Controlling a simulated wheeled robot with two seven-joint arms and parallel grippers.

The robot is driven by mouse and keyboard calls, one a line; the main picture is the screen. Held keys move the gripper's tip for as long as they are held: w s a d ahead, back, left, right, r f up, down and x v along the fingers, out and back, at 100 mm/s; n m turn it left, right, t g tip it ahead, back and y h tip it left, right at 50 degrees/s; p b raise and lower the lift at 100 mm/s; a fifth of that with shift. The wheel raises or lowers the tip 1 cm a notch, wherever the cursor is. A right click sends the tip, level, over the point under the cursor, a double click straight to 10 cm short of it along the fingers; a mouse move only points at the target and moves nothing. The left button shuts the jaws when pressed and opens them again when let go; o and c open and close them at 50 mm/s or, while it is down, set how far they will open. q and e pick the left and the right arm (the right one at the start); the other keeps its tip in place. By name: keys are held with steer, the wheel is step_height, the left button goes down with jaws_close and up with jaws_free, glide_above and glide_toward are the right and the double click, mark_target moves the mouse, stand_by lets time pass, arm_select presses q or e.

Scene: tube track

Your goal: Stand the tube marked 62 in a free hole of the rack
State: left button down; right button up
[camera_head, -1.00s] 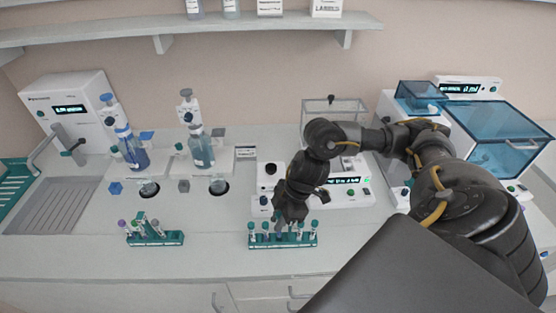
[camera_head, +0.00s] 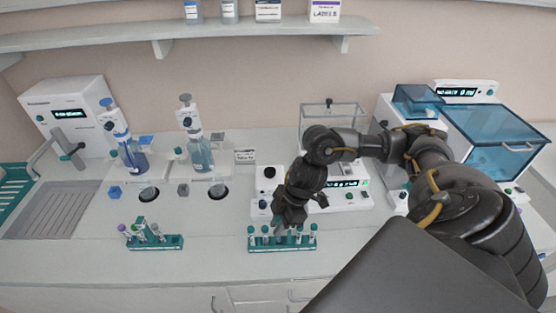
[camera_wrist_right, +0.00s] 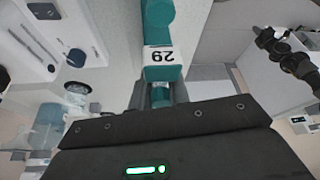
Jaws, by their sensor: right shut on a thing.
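My right gripper (camera_head: 290,218) is over the teal rack (camera_head: 283,248) at the front middle of the bench, its fingers pointing down. It is shut on a tube whose white label (camera_wrist_right: 160,56) reads 62 turned upside down in the right wrist view. A teal part (camera_wrist_right: 160,95) of it shows beside the jaws, which partly hide it. Several teal-capped tubes stand in the rack on both sides of the fingers. Whether the held tube's lower end is in a hole or above it cannot be told. My left gripper is not in view.
A second teal rack (camera_head: 170,243) with a few tubes stands to the left. Bottles (camera_head: 199,152) with dispensers and a white device (camera_head: 72,112) are behind it. A balance (camera_head: 340,190) stands behind my gripper. The bench between the two racks is clear.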

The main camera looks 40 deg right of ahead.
steer(key=shift+f, duration=0.45)
stand_by(0.3)
steer(key=shift+r, duration=0.1)
steer(key=shift+r+p, duration=0.7)
steer(key=shift+p, duration=0.2)
steer(key=shift+s+d+f, duration=0.15)
steer(key=shift+d, duration=0.1)
steer(key=shift+f, duration=0.65)
stand_by(0.7)
steer(key=shift+r, duration=0.15)
steer(key=shift+r, duration=0.6)
steer(key=shift+s+d+f, duration=0.1)
steer(key=shift+s+d, duration=0.05)
steer(key=shift+d, duration=0.05)
